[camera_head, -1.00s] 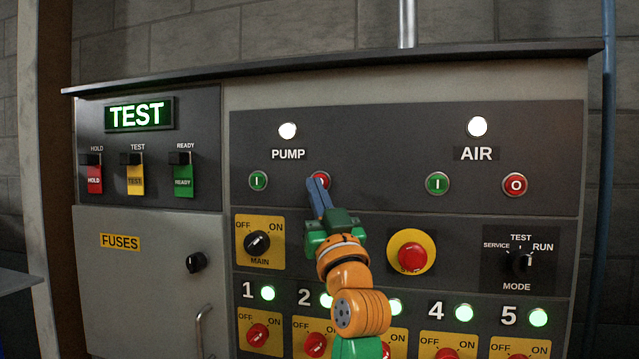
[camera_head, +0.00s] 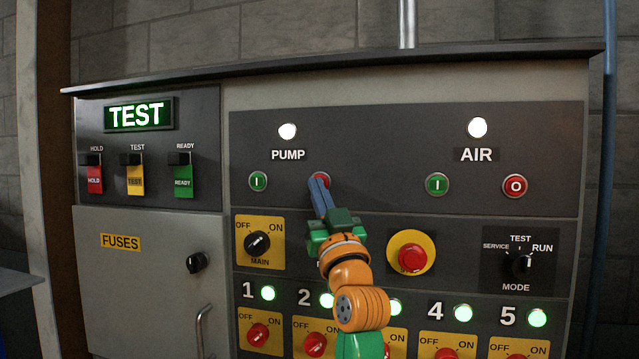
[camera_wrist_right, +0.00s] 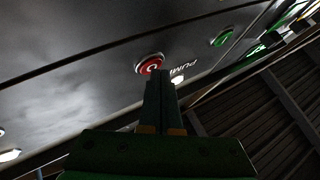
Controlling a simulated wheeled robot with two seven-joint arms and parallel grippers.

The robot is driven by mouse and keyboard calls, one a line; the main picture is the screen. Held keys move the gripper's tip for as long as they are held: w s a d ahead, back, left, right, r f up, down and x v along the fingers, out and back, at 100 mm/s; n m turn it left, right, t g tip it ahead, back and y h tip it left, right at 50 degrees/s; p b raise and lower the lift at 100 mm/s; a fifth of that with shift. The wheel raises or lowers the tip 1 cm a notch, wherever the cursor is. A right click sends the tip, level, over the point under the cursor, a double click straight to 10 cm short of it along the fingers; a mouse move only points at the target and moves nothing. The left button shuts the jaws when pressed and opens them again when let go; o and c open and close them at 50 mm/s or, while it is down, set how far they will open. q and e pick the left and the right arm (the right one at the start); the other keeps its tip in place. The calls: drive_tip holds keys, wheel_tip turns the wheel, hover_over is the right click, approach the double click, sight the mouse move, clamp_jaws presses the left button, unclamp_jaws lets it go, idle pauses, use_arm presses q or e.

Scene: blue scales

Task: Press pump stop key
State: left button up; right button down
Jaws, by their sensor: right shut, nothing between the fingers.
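The pump stop key is a round red button (camera_head: 325,179) under the PUMP label, right of the green pump start key (camera_head: 258,181). My right gripper (camera_head: 318,182) is shut and empty, its blue fingertips in front of the red key and covering much of it. In the right wrist view the closed fingers (camera_wrist_right: 158,78) reach up to the lower edge of the red key (camera_wrist_right: 149,64); I cannot tell whether they touch it. The white lamp (camera_head: 288,131) above PUMP is lit. My left gripper is not in view.
The AIR green key (camera_head: 437,184) and AIR red key (camera_head: 515,186) are to the right. A red emergency button (camera_head: 411,258) on yellow and the MAIN switch (camera_head: 257,243) flank my right arm below. Numbered rotary switches line the bottom.

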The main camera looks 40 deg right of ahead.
drive_tip(key=shift+w+d, duration=0.1)
idle(0.6)
drive_tip(key=shift+s+a, duration=0.45)
drive_tip(key=shift+a, duration=0.1)
drive_tip(key=shift+s+a+b, duration=0.45)
drive_tip(key=shift+s+a, duration=1.2)
drive_tip(key=shift+a, duration=0.25)
